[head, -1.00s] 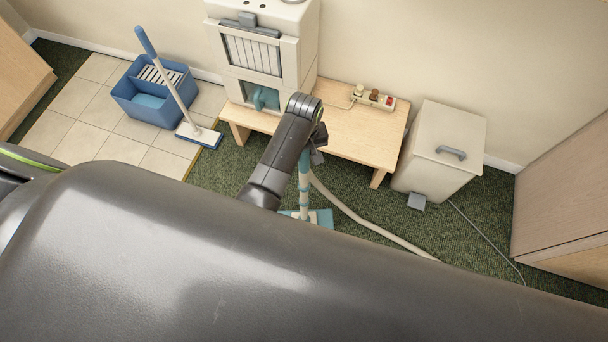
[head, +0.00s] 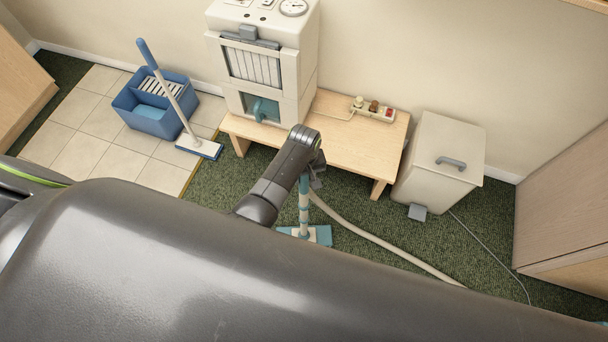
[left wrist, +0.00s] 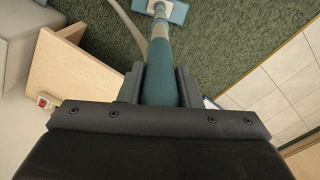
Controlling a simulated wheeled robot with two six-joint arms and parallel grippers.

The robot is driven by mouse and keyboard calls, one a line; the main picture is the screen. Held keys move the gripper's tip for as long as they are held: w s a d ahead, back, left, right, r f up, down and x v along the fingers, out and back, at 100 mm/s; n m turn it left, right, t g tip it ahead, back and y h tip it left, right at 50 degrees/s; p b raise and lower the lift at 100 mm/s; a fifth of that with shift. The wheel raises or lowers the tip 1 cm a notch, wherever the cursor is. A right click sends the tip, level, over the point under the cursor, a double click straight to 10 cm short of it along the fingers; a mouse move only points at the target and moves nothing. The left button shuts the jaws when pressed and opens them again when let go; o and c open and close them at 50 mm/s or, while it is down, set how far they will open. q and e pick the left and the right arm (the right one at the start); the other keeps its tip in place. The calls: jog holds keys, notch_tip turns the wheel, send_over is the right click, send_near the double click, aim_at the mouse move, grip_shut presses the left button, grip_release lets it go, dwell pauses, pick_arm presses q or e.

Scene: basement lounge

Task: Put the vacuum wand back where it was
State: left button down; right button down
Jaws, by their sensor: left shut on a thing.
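The vacuum wand (head: 304,205) is a teal and pale tube with a flat teal floor head (head: 318,235) at its lower end, over the green carpet in front of the low wooden bench. A beige hose (head: 370,235) runs from near it to the right. My left gripper (head: 316,178) is shut on the wand, mostly hidden behind my arm link. In the left wrist view the teal tube (left wrist: 162,75) stands between the two dark fingers of my left gripper (left wrist: 160,85), with the floor head beyond. My right gripper is not in view.
A wooden bench (head: 345,140) carries a cream machine (head: 300,60) and a power strip (head: 373,110). A pedal bin (head: 440,165) stands to its right with a thin cable on the carpet. A blue bucket (head: 150,120) and a mop (head: 168,90) stand on tiles at left.

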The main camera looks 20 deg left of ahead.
pick_arm(q)
jog(key=shift+w, duration=0.1)
jog(key=shift+f, duration=0.1)
jog(key=c, duration=1)
grip_release()
jog(key=shift+c, duration=0.2)
jog(key=shift+r, duration=0.45)
notch_tip(320, 180, up, 11)
jog(key=shift+r+p, duration=0.2)
jog(key=shift+p, duration=0.25)
